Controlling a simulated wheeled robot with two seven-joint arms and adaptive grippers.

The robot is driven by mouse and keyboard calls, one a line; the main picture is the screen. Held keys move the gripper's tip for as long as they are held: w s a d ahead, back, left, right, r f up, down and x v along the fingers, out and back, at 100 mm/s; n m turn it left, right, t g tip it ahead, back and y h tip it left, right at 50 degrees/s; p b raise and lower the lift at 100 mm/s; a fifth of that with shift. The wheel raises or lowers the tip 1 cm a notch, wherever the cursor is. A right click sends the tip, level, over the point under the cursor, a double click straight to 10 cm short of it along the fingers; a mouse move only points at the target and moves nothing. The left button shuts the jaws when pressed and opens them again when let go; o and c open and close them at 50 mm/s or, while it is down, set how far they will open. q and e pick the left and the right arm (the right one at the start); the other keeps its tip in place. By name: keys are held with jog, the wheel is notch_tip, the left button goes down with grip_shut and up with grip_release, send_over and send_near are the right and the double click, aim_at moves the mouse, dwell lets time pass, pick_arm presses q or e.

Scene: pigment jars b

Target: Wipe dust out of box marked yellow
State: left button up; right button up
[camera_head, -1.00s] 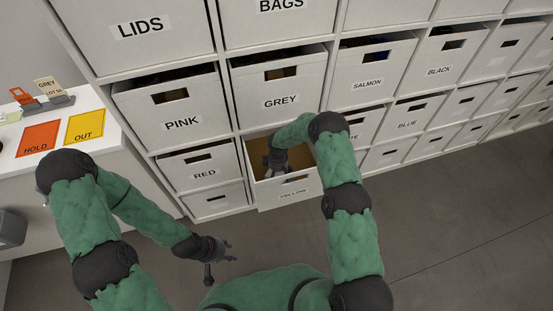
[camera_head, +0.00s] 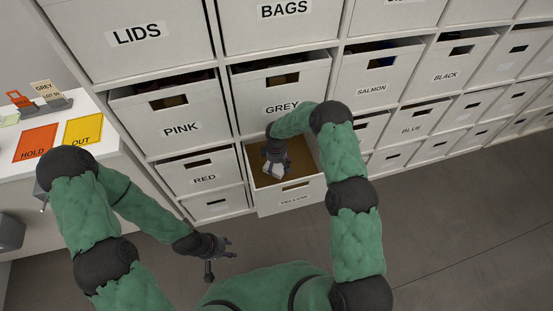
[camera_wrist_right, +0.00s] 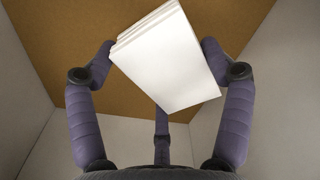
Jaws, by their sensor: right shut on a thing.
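The box marked yellow (camera_head: 296,199) is pulled out from the shelf, its open top showing a brown floor. Its white walls and brown floor (camera_wrist_right: 72,28) also show in the right wrist view. My right gripper (camera_head: 275,168) is inside the box, shut on a folded white cloth (camera_wrist_right: 168,60). The cloth also shows in the head view (camera_head: 277,172). I cannot tell whether the cloth touches the floor, and no dust can be made out. My left gripper (camera_head: 226,248) is empty with its fingers apart, low in front of the shelf.
The grey box (camera_head: 300,106) juts out just above the yellow box. The red box (camera_head: 201,178) is to its left. A white counter with orange HOLD (camera_head: 36,142) and yellow OUT (camera_head: 84,131) cards stands at the left. The floor (camera_head: 440,230) at the right is clear.

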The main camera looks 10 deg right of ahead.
jog(key=shift+r+p, duration=0.7)
jog(key=shift+r, duration=1.05)
